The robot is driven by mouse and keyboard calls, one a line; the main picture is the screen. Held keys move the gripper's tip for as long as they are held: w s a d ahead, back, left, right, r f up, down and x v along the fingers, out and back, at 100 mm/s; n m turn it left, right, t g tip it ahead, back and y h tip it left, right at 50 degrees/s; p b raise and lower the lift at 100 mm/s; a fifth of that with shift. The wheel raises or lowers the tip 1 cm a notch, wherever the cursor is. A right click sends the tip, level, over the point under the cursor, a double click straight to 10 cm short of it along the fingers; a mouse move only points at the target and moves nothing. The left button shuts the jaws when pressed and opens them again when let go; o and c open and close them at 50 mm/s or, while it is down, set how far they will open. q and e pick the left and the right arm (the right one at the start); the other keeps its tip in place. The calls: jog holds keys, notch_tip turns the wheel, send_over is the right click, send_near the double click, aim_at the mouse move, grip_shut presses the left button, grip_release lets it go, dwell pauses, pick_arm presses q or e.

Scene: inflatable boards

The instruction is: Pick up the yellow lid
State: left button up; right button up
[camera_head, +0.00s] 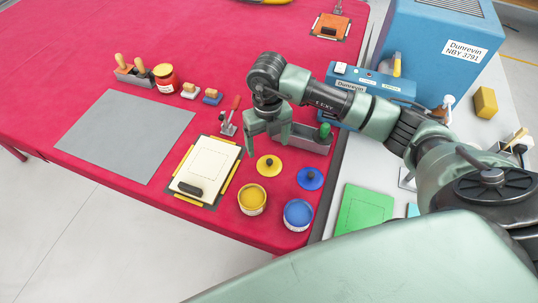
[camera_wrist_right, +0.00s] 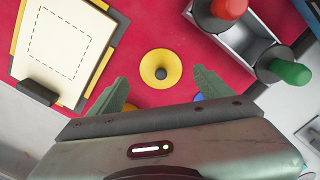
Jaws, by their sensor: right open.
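The yellow lid (camera_head: 268,165) is a flat disc with a dark knob, lying on the red table cover. In the right wrist view the yellow lid (camera_wrist_right: 161,69) lies just beyond my fingertips, roughly centred between them. My right gripper (camera_head: 266,142) is open and empty, pointing down above the table behind the lid. Its green fingers (camera_wrist_right: 163,90) stand apart in the wrist view. A blue lid (camera_head: 310,179) lies to the right of the yellow one. A yellow tub (camera_head: 252,199) and a blue tub (camera_head: 298,214) stand in front of the lids. My left gripper is not in view.
A clipboard with a cream sheet (camera_head: 208,166) lies left of the lid. A grey tray (camera_head: 308,139) with a green-handled item sits close behind, right of my gripper. A red-handled tool (camera_head: 231,118) stands to its left. A blue machine (camera_head: 440,50) is at the back right.

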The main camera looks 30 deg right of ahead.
aim_at(270, 161)
jog(key=shift+s+a+f+p, duration=0.1)
jog(key=shift+s+f+p, duration=0.3)
jog(key=shift+f, duration=0.2)
jog(key=shift+s+a+f+p, duration=0.1)
jog(key=shift+s+f+p, duration=0.25)
jog(key=shift+f, duration=0.25)
notch_tip(270, 161, down, 4)
jog(key=shift+w+d+r+p, duration=0.1)
jog(key=shift+d+p, duration=0.05)
jog(key=shift+p, duration=0.35)
jog(key=shift+f, duration=0.2)
jog(key=c, duration=1.4)
grip_shut()
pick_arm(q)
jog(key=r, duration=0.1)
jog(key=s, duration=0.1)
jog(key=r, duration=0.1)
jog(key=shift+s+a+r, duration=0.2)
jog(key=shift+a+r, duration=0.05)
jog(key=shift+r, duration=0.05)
